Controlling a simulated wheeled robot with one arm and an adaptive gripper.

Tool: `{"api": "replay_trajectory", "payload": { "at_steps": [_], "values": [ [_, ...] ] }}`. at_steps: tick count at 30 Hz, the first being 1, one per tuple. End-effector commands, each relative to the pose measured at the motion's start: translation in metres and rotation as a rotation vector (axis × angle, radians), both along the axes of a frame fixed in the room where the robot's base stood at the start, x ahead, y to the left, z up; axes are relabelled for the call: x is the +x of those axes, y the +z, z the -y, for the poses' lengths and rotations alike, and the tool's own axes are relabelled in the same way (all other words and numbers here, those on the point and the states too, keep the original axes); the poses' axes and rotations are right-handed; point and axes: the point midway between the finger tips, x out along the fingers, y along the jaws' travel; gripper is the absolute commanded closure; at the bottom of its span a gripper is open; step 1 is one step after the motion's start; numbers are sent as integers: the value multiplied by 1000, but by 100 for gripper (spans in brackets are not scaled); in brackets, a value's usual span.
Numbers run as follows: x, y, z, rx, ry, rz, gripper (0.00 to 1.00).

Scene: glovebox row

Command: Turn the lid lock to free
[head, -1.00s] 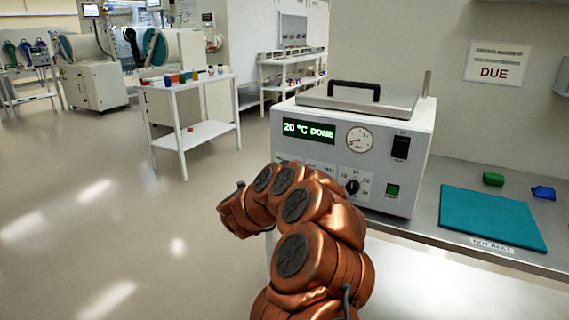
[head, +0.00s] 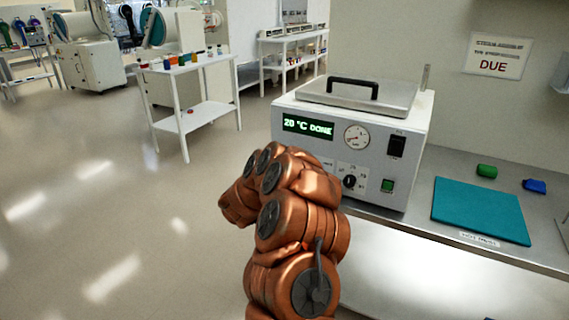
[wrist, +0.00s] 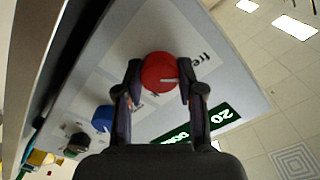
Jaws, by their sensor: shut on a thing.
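The lid lock is a red round knob (wrist: 160,72) on the white front panel in the wrist view, with a pale mark across it pointing roughly right. The word "free" (wrist: 202,58) is printed at its upper right. Other lettering below it is partly covered by a finger. My gripper (wrist: 157,80) is shut on the red knob, one finger on each side. The white bath unit (head: 350,135) stands on the bench in the head view, its metal lid (head: 365,97) down and its display reading "20 °C DONE". My arm hides the lid lock and gripper there.
Right of the unit lie a teal mat (head: 480,212), a green item (head: 487,171) and a blue item (head: 535,186). The floor at left is open.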

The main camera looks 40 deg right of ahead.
Motion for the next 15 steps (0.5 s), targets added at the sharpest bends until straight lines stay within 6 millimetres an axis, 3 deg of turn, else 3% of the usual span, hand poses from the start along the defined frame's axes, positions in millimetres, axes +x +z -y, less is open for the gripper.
{"api": "replay_trajectory", "payload": {
  "at_steps": [11,12,15],
  "values": [
    [0,-2,-1,2,2,-6,97],
    [0,-2,-1,2,2,-6,58],
    [0,-1,-1,2,1,-5,47]
  ]
}}
